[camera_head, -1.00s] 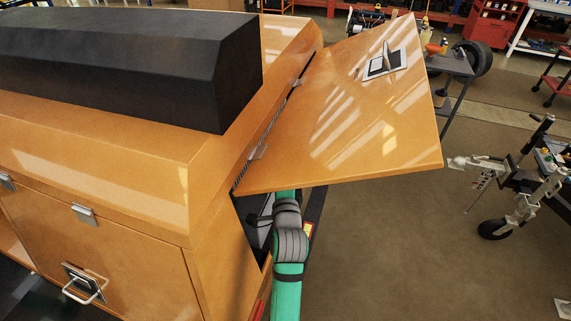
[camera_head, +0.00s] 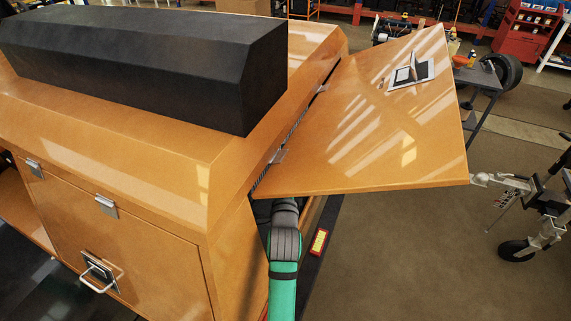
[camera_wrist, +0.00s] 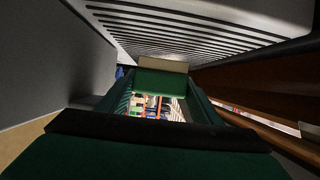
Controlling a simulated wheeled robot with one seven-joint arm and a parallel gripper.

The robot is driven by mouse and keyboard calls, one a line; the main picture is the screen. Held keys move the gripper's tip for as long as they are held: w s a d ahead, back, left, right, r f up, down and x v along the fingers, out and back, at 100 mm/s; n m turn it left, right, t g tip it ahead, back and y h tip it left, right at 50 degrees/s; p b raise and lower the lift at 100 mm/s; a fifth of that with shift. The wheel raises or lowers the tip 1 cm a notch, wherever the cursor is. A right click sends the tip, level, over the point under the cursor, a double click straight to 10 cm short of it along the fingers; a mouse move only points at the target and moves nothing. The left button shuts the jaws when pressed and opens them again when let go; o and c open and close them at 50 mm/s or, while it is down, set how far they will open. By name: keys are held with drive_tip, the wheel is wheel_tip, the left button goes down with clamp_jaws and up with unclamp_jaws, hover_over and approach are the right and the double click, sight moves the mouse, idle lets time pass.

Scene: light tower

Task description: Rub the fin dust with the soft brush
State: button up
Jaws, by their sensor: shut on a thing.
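In the wrist view, my gripper (camera_wrist: 160,88) is shut on what looks like the soft brush (camera_wrist: 162,65), a pale cream block on a green part. The brush is just below a pale slatted panel (camera_wrist: 190,28) with a row of dark slots, which looks like the fins. I cannot tell whether the brush touches it. No dust can be made out in the dim light. In the head view, my green arm reaches under the raised orange door (camera_head: 385,130) into the cabinet (camera_head: 120,215). The gripper, brush and fins are hidden there.
A grey wall (camera_wrist: 65,50) is close on the left in the wrist view, and a brown beam (camera_wrist: 270,85) runs along the right. In the head view, a wheeled trailer hitch (camera_head: 535,215) stands at the right. The floor between it and the cabinet is clear.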

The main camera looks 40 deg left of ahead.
drive_tip(key=shift+s+a, duration=0.25)
drive_tip(key=shift+a, duration=0.65)
idle(0.5)
